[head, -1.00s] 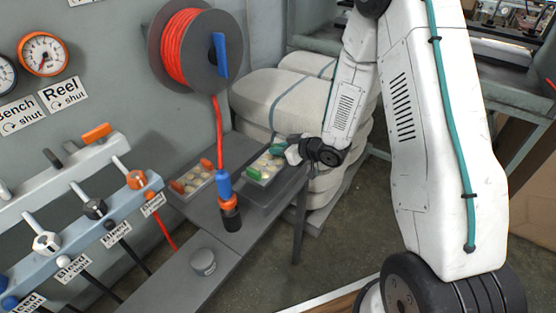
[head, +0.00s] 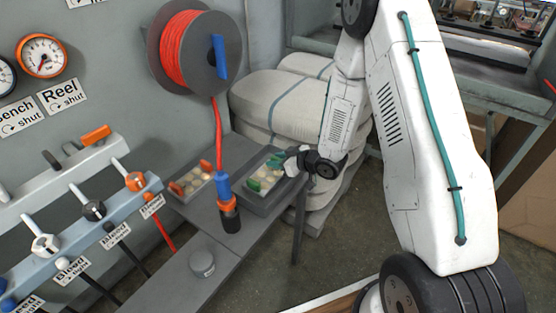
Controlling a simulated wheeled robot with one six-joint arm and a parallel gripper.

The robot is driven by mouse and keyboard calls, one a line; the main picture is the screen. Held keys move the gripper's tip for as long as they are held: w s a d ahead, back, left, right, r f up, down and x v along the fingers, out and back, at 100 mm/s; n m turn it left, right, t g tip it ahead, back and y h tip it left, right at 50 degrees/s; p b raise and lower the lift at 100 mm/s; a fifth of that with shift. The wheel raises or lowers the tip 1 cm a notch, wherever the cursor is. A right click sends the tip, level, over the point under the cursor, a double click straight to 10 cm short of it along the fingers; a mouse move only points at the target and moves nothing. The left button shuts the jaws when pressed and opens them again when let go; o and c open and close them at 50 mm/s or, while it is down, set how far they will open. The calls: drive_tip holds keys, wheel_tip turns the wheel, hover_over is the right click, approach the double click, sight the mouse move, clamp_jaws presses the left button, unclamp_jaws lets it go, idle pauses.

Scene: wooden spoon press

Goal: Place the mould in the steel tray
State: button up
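A mould (head: 265,174) with green ends and pale round pieces lies low over or in the grey steel tray (head: 268,209) at the right end of the bench. Its near edge appears to be inside the tray's rim. Whether it rests on the tray floor I cannot tell. My gripper (head: 285,161) is at the mould's far right end, by the far green piece, and looks to be touching it. The fingers are small and partly hidden, so I cannot see whether they are closed on it.
A similar mould with orange ends (head: 191,181) lies on the bench to the left. A hose with a blue and black nozzle (head: 230,205) hangs in front of the trays. A grey round tin (head: 202,264) stands on the nearer bench. White sacks (head: 285,105) are stacked behind.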

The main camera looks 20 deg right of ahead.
drive_tip(key=shift+r, duration=0.1)
drive_tip(key=shift+s+d+r, duration=0.15)
drive_tip(key=shift+d+r, duration=0.05)
drive_tip(key=shift+d, duration=0.05)
drive_tip(key=v, duration=1.1)
drive_tip(key=s+d+r+m+g+h, duration=0.1)
drive_tip(key=s+d+r+m+h, duration=0.15)
drive_tip(key=r+h, duration=0.4)
drive_tip(key=s+d+r+m+g+h, duration=0.1)
drive_tip(key=s+d+r+g+h, duration=0.2)
drive_tip(key=r, duration=0.7)
drive_tip(key=s+a+r+m+g+y, duration=0.1)
drive_tip(key=s+a+r, duration=0.3)
drive_tip(key=s, duration=0.8)
drive_tip(key=s+a+r+m+g+y, duration=0.1)
drive_tip(key=s+a+r+g, duration=0.3)
drive_tip(key=s, duration=0.8)
wheel_tip(320, 180, up, 3)
drive_tip(key=shift+s+a+f+m, duration=0.25)
drive_tip(key=shift+a+m, duration=0.2)
drive_tip(key=shift+m, duration=0.4)
